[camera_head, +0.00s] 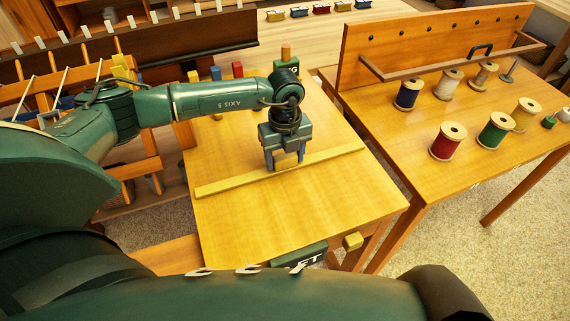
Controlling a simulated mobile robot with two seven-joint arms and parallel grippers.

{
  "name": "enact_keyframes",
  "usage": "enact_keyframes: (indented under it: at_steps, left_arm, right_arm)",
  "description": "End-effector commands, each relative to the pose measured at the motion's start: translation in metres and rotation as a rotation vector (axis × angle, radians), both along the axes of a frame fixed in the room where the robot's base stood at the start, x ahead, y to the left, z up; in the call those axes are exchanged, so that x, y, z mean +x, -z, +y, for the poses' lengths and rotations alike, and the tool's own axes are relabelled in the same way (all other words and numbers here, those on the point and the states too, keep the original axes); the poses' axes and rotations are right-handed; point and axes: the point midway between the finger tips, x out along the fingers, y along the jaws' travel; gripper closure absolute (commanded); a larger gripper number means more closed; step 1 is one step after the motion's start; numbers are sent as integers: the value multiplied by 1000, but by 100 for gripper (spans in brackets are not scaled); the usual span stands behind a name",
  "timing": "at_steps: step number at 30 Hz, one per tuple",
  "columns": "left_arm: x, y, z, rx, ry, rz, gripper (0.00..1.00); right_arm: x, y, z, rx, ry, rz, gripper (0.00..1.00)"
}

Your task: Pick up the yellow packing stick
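The yellow packing stick (230,184) is a long, thin bar lying slantwise across the wooden tabletop (260,225), with a small yellow block (286,160) at its middle. My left gripper (286,165) points down over the middle of the stick. Its two fingers stand apart, one on each side of the block. The block seems to fill the gap, but I cannot tell whether the fingers press on it. The stick seems to rest on the tabletop. My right gripper is not in view.
A second table on the right holds several thread spools, including a red one (447,142) and a green one (494,131), and an upright wooden board (425,45). Loom frames stand at the left.

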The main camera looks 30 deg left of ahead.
Motion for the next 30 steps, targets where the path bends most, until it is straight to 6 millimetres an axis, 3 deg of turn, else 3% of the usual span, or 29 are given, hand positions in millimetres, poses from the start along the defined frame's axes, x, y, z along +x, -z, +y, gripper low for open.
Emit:
enact_keyframes:
  at_steps: [10, 19, 23, 30]
  left_arm:
    - [0, 0, 0, 0, -1, 0, 68]
    - [1, -5, 0, -1, -1, -2, 70]
    - [1, -23, 0, -1, -1, -6, 70]
    - [1, -71, 0, -1, 0, -6, 70]
  right_arm:
    - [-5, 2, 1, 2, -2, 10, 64]
    - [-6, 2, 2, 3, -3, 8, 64]
    - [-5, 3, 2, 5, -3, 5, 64]
    - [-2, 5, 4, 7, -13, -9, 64]
